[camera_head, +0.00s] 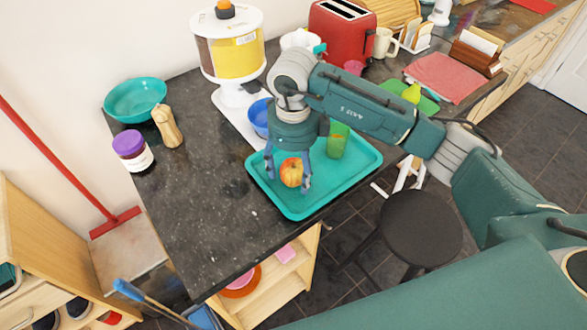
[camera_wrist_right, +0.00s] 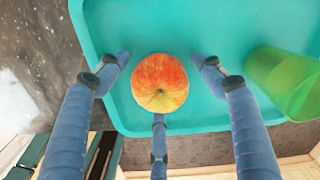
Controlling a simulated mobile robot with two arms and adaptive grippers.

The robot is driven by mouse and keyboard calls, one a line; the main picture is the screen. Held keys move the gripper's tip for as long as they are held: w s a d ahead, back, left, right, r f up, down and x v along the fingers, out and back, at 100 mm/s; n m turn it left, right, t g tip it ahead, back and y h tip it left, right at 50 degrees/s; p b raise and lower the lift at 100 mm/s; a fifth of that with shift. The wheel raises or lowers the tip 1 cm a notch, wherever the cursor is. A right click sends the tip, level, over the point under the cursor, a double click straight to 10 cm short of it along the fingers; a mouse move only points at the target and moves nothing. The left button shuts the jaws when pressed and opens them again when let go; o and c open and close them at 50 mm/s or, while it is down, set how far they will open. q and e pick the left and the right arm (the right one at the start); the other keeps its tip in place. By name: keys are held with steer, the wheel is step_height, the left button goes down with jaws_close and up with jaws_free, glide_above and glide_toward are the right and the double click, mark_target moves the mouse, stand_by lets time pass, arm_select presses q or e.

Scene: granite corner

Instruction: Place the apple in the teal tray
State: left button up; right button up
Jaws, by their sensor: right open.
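The apple (camera_head: 291,172), red and yellow, is over the teal tray (camera_head: 297,208) in the head view, near the tray's left part. In the right wrist view the apple (camera_wrist_right: 160,83) shows against the tray (camera_wrist_right: 215,22). My right gripper (camera_head: 289,184) is open above the tray, its blue fingers spread around the apple with gaps on both sides. In the wrist view its fingertips (camera_wrist_right: 160,66) stand apart from the apple. Whether the apple rests on the tray floor is hard to tell. My left gripper is not in view.
A green cup (camera_head: 337,143) stands in the tray to the right of the apple. A blue bowl (camera_head: 259,117) and a cereal dispenser (camera_head: 232,50) are behind. A purple-lidded jar (camera_head: 132,150) and a pepper mill (camera_head: 167,126) stand left. The counter (camera_head: 205,205) left of the tray is clear.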

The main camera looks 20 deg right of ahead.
mark_target(293, 165)
steer(key=shift+r, duration=0.1)
step_height(293, 165, up, 11)
steer(key=shift+r+b, duration=0.15)
steer(key=shift+b, duration=1.05)
steer(key=shift+r, duration=0.4)
